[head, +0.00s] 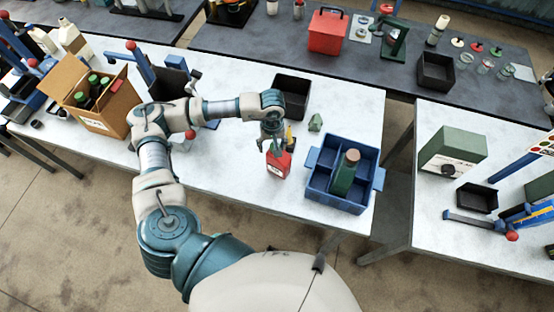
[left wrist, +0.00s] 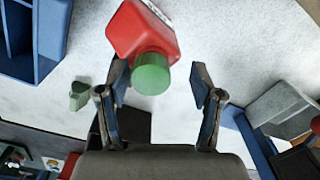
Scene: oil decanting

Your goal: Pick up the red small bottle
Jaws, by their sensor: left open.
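The red small bottle (head: 279,164) with a white label stands on the white table below my left gripper (head: 272,145). In the left wrist view the red bottle (left wrist: 143,32) shows its green cap (left wrist: 151,74) towards me. My left gripper (left wrist: 160,98) is open there, with one finger on each side of the space just short of the cap. The cap lies nearer the left finger, and I cannot tell whether they touch. My right gripper is not in view.
A blue divided crate (head: 318,189) holding a green bottle (head: 345,172) stands right of the red bottle. A black bin (head: 292,92) and a small green object (head: 315,122) are behind. A cardboard box (head: 104,119) with bottles stands at left. The table's front edge is close.

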